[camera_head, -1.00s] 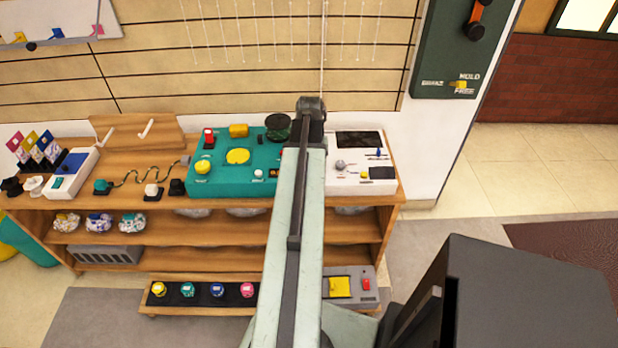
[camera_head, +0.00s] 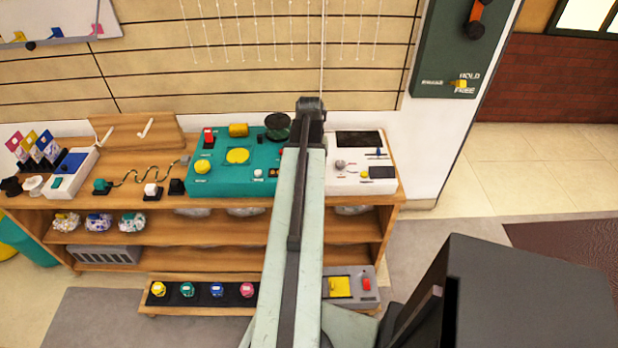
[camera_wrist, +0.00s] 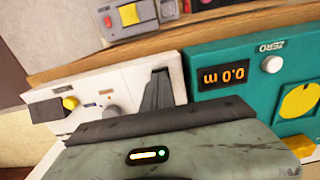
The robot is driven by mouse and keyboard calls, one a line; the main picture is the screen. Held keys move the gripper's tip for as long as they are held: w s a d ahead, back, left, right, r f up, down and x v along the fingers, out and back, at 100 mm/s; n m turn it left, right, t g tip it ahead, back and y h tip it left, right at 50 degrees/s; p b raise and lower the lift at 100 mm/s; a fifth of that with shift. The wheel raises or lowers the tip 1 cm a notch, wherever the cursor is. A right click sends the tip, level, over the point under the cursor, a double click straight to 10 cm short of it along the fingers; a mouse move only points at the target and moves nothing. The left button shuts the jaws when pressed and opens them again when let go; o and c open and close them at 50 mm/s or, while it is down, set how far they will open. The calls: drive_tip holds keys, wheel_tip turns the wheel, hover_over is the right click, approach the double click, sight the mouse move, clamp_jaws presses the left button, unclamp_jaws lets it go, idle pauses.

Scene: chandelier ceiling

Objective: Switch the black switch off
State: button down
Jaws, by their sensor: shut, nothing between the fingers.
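My gripper (camera_head: 312,104) is at the far end of my raised arm, well to the right of the black switch, around the gap between the teal panel and the white panel. In the wrist view its dark fingers (camera_wrist: 160,88) are shut and empty. The black switch does not show in the wrist view.
The teal panel (camera_head: 220,178) lies right of the black switch, between it and my arm. The white panel (camera_head: 345,183) is right of my arm. A wavy cord runs behind the small switches. A grey box (camera_head: 371,275) sits on the low shelf. Open floor lies to the right.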

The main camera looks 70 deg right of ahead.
drive_tip(key=shift+f+b, duration=0.75)
drive_tip(key=shift+f, duration=0.05)
wheel_tip(320, 180, up, 7)
drive_tip(key=p, duration=0.7)
drive_tip(key=shift+w, duration=0.1)
idle(0.5)
